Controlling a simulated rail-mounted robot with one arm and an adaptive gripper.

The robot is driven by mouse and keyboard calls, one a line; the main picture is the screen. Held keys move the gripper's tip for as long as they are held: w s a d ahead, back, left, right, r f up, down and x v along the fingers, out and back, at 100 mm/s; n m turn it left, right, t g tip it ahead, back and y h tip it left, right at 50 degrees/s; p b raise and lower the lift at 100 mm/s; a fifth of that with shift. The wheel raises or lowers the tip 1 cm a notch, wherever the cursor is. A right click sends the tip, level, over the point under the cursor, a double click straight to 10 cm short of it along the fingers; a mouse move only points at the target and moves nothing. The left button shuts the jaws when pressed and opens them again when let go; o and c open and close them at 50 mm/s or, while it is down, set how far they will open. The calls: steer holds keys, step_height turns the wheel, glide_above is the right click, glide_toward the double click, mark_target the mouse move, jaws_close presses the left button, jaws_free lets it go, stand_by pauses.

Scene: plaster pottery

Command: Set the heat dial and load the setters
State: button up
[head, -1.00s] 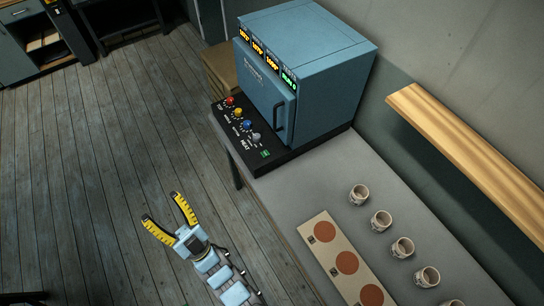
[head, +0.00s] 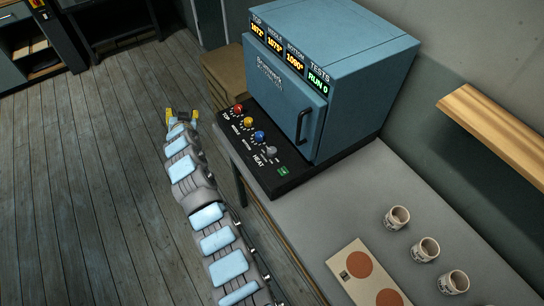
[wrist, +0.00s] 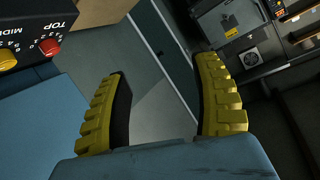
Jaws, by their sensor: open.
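A blue kiln (head: 330,70) with a shut door stands at the back of the grey bench. Its displays read TOP 1072°, MIDDLE 1075°, BOTTOM 1090° and TESTS RUN 0. The black control panel (head: 262,151) in front bears a red, a yellow and a blue knob, a grey HEAT dial (head: 271,152) and a green button (head: 283,170). A pale board (head: 349,290) with terracotta discs (head: 358,264) lies on the bench. My gripper (head: 182,116) is open and empty, left of the panel. In the wrist view its yellow fingers are apart, with the red knob (wrist: 49,47) at left.
Several pale cups (head: 397,217) stand in a row on the bench (head: 320,215), right of the board. A wooden shelf (head: 500,130) juts from the right wall. The floor (head: 80,200) left of the bench is clear.

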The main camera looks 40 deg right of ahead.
steer(key=s+d+f+m+g+h+b, duration=0.1)
steer(key=d+f+m+g+b, duration=0.15)
steer(key=d, duration=0.35)
steer(key=m+g+y+b, duration=0.2)
steer(key=m+g+b, duration=0.6)
steer(key=m+g, duration=0.3)
glide_toward(272, 150)
steer(key=shift+n+g, duration=0.35)
steer(key=x, duration=0.3)
steer(key=b+x, duration=0.1)
steer(key=x, duration=0.6)
steer(key=shift+w+f, duration=0.1)
steer(key=shift+w, duration=0.2)
steer(key=shift+c, duration=0.4)
jaws_close()
